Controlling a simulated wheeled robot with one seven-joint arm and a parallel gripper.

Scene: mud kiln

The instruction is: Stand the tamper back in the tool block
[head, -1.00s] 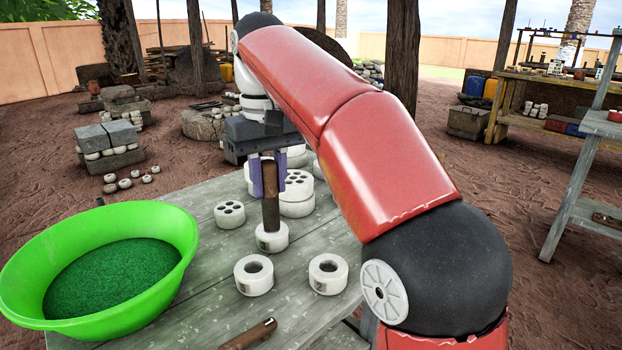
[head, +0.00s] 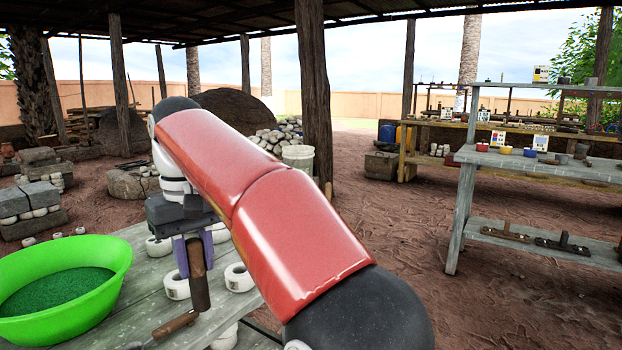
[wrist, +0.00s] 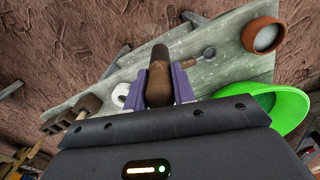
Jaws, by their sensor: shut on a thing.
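My gripper (head: 193,252) is shut on the tamper (head: 198,285), its purple fingers on either side of the brown handle. In the wrist view the brown handle top (wrist: 158,76) lies between the fingers (wrist: 160,88). Low dark pieces with upright parts, one brown (head: 505,233) and one black (head: 562,246), stand on the right bench's lower shelf.
A green basin (head: 110,262) of dark green grains stands on the table (head: 135,300) at left. White rings (head: 239,277) stand beside the tamper. A wooden-handled tool (head: 175,325) lies at the front. Open dirt floor (head: 400,250) lies between table and right bench (head: 467,215).

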